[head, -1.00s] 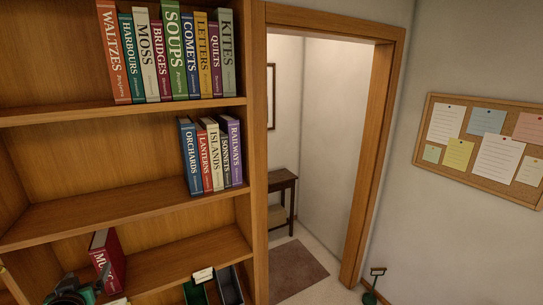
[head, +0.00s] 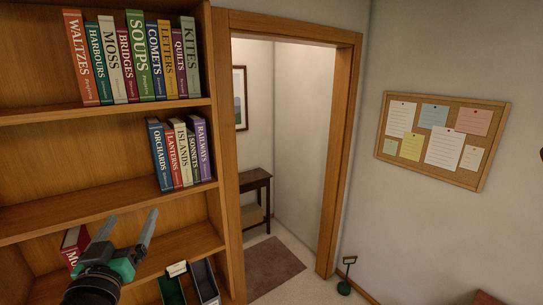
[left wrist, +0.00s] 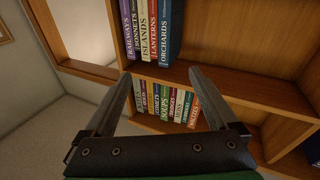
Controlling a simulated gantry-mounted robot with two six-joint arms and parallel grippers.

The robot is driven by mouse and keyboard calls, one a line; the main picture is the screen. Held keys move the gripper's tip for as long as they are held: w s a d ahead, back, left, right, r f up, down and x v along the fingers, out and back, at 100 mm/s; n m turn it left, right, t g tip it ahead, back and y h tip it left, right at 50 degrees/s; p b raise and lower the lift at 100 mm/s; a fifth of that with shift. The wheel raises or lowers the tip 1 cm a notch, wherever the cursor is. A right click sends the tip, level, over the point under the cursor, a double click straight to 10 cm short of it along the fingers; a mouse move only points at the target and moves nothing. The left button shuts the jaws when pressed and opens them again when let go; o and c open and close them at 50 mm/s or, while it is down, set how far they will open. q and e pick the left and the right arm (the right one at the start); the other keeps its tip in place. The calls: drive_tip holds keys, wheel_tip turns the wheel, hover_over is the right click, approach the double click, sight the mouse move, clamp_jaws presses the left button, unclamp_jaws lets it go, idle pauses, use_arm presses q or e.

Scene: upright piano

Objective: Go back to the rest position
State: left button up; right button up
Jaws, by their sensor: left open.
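My left gripper (head: 128,232) is at the lower left of the head view, in front of the lower shelf of the wooden bookcase (head: 60,205). Its two fingers are spread apart with nothing between them. In the left wrist view the open fingers (left wrist: 162,92) frame the shelf books from some distance. A red book (head: 73,247) stands on the lower shelf, partly hidden behind the gripper. My right gripper is not in view.
Upright books fill part of the top shelf (head: 120,110), and several more (head: 178,153) stand on the middle shelf. A green bin (head: 171,288) and a grey bin (head: 204,283) sit at lower right of the bookcase. A doorway (head: 300,130) and corkboard (head: 443,140) are to the right.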

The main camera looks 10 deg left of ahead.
use_arm(q)
drive_tip(key=s+d+r+m+t+h, duration=0.2)
drive_tip(key=s+d+r+t+h, duration=0.3)
drive_tip(key=d+r, duration=0.6)
drive_tip(key=s+d+r+m+t+h, duration=0.2)
drive_tip(key=s+d+r+m+t, duration=0.1)
drive_tip(key=s+r, duration=0.7)
drive_tip(key=s+t, duration=0.1)
drive_tip(key=s, duration=0.3)
drive_tip(key=shift+s+d+r+h, duration=0.25)
drive_tip(key=shift+d+r+h, duration=0.05)
drive_tip(key=shift+r, duration=0.05)
